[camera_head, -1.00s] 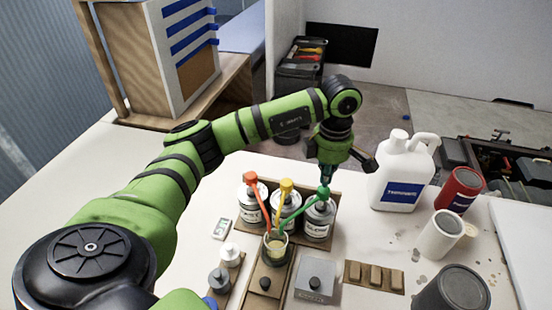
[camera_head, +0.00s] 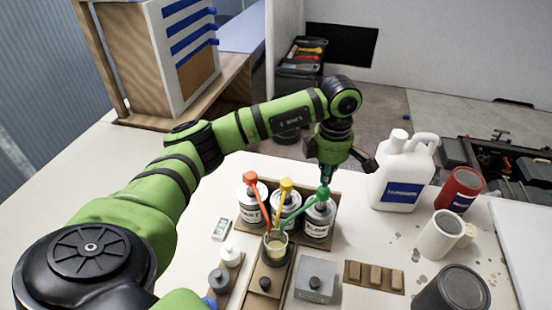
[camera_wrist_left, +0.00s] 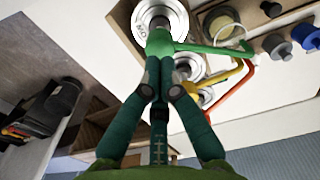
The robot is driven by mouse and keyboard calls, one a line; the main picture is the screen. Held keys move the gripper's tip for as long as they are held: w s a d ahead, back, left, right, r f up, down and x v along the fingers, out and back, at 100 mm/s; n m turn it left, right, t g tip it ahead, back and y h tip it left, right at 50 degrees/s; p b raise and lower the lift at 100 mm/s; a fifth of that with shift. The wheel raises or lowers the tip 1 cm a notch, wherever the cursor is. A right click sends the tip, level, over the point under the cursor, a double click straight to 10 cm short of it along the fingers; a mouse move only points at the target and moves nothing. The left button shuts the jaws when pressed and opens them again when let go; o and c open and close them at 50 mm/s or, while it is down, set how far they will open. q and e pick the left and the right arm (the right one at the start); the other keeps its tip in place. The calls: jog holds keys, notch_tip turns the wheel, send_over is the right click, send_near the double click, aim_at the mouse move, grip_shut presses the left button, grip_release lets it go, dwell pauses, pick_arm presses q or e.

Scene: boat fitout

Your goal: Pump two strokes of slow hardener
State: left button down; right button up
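The slow hardener can (camera_head: 318,222), with a partly legible label, is the rightmost of three cans on a wooden board. Its green pump head (camera_head: 323,192) has a green spout reaching left to a clear cup (camera_head: 276,246) with yellowish content. My left gripper (camera_head: 325,180) points down onto this pump head. In the left wrist view, its teal fingers (camera_wrist_left: 160,60) come together at the green pump head (camera_wrist_left: 160,42). They look shut against its top, not around it. The can's lid (camera_wrist_left: 150,14) shows beyond. My right gripper is not in view.
Cans with red (camera_head: 250,178) and yellow (camera_head: 286,185) pumps stand close on the left. A white jug (camera_head: 402,175), a red can (camera_head: 461,188) and a white cup (camera_head: 440,235) stand to the right. Small blocks (camera_head: 374,276) and a grey box (camera_head: 315,280) lie in front.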

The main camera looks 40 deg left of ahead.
aim_at(324, 190)
pick_arm(q)
jog(key=shift+f, duration=0.15)
jog(key=shift+f+b, duration=1.9)
jog(key=shift+f, duration=0.35)
jog(key=shift+r, duration=0.15)
jog(key=shift+r+p, duration=1.45)
jog(key=shift+r, duration=0.8)
jog(key=shift+f, duration=0.25)
